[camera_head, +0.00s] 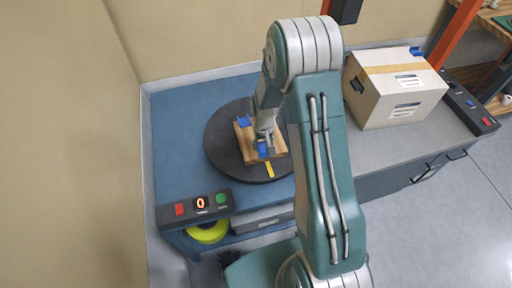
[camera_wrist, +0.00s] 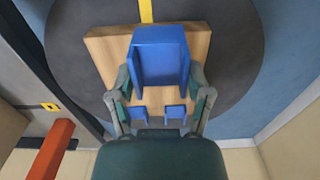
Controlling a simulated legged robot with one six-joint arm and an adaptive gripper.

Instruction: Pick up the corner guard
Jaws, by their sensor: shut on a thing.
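A blue corner guard (camera_wrist: 160,58) sits between the two fingers of my gripper (camera_wrist: 160,82) in the wrist view. My gripper is shut on it. In the head view this corner guard (camera_head: 263,150) shows at my gripper's tip, at the near edge of a light wooden block (camera_head: 281,146). In the wrist view it lies over the wooden block (camera_wrist: 104,47); I cannot tell whether it touches the wood. Another blue piece (camera_head: 244,121) shows at the block's far left corner in the head view. Two small blue pieces (camera_wrist: 139,112) show behind my gripper in the wrist view.
The block rests on a dark round turntable (camera_head: 221,151) with a yellow mark (camera_head: 269,170). A taped cardboard box (camera_head: 386,106) stands on the grey counter to the right. A button panel (camera_head: 194,206) is at the front left. Walls bound the left and back.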

